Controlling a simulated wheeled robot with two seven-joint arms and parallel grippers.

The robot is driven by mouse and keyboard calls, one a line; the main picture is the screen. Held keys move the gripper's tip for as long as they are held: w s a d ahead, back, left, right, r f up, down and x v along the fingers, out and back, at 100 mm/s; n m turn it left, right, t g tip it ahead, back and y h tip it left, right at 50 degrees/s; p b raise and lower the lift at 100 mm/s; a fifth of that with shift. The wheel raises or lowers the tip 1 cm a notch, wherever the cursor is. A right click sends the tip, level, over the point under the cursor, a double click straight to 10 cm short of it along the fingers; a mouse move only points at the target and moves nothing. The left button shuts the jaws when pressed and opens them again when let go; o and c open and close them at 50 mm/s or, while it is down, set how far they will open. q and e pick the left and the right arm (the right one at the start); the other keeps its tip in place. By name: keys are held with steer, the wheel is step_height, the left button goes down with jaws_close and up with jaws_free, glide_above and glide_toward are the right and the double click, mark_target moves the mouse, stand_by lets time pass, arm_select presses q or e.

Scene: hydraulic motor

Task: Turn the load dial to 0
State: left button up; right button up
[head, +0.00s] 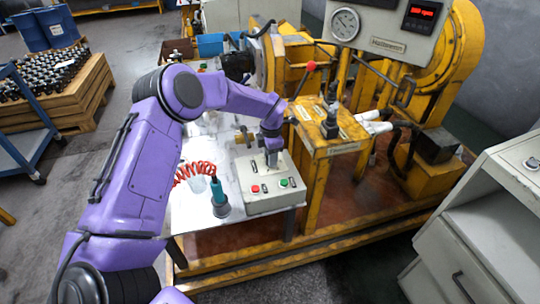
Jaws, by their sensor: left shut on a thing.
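A grey control box (281,199) with a red and a green button on its sloped face lies on the white table in the middle of the head view. My purple left arm reaches over it from the left. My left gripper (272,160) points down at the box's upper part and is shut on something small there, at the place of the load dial. The dial itself is hidden by the fingers, so its setting cannot be read. My right gripper is not in view.
A teal tool (219,198) with a red coiled hose stands left of the box. The yellow test machine (335,140) with a gauge (345,24) and a red digital display (422,12) rises behind. A grey cabinet (505,215) stands at right.

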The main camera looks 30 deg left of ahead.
arm_select(q)
steer(key=shift+f, duration=0.1)
steer(key=shift+d+f+n+b, duration=0.1)
steer(key=shift+n+b, duration=0.85)
steer(key=shift+n, duration=0.25)
steer(key=n+b, duration=0.1)
steer(key=n, duration=0.1)
steer(key=shift+n+b, duration=0.3)
steer(key=n+b, duration=0.2)
steer(key=n, duration=0.2)
steer(key=shift+w, duration=0.1)
steer(key=shift+r+n+g+b, duration=0.15)
steer(key=shift+n+b, duration=0.2)
steer(key=shift+n, duration=0.4)
steer(key=shift+r+n+g+b, duration=0.15)
steer(key=shift+n+b, duration=0.2)
steer(key=shift+n, duration=0.4)
steer(key=o, duration=1)
steer(key=shift+w+f, duration=0.1)
steer(key=shift+f, duration=0.05)
steer(key=shift+o, duration=0.2)
